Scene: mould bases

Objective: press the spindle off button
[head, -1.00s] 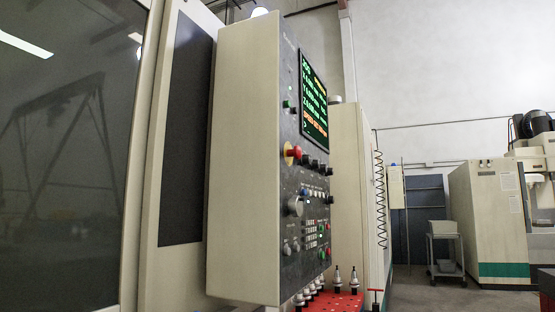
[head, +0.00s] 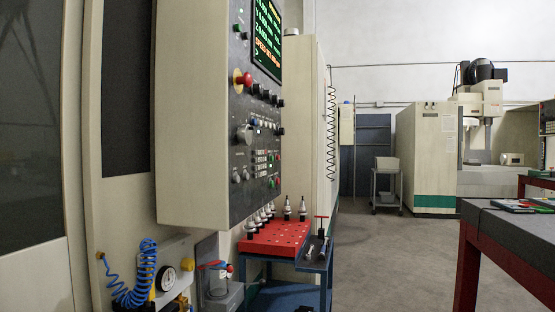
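The control panel (head: 250,130) of a machine stands upright at the left of the head view, its dark face turned to the right and seen at a steep angle. It carries a lit screen (head: 267,42), a red mushroom button (head: 244,79) on a yellow base, a large grey knob (head: 244,134), and rows of small buttons. Small red and green buttons (head: 274,183) sit near the lower right of the face. The labels are too small to read, so I cannot tell which one is the spindle off button. Neither of my grippers is in view.
A red tool rack (head: 275,238) with several tool holders stands on a blue cart below the panel. A coiled blue hose (head: 135,275) and a gauge (head: 167,278) are at lower left. A dark-topped table (head: 510,232) is at right. The grey floor (head: 390,265) between is clear.

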